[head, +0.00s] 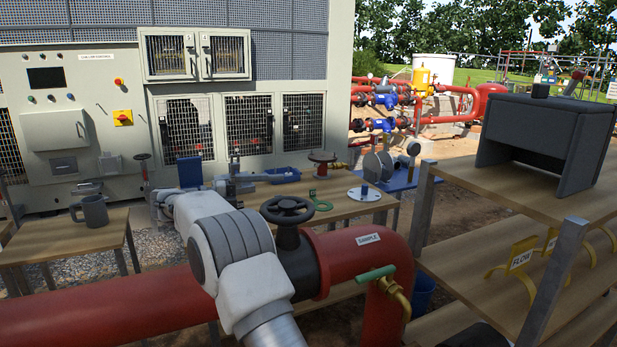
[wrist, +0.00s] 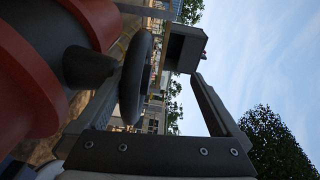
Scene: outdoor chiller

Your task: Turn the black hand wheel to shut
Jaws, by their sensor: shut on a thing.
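The black hand wheel (head: 287,210) sits on a black valve body (head: 308,263) in the red pipe, at the middle of the head view. In the wrist view the wheel (wrist: 133,80) shows nearly edge-on, with its dark hub (wrist: 88,67) toward the pipe. My gripper (wrist: 157,88) has its fingers on either side of the wheel and is shut on it; the exact contact points are not clear. In the head view my white arm stands in front and left of the wheel, and I cannot make out the fingers there.
The red pipe (head: 110,309) runs along the front and bends down at the SAMPLE label. A green-handled tap (head: 377,272) is close to its right. A wooden table (head: 345,207) with fittings lies behind, and a wooden shelf (head: 480,262) stands at the right.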

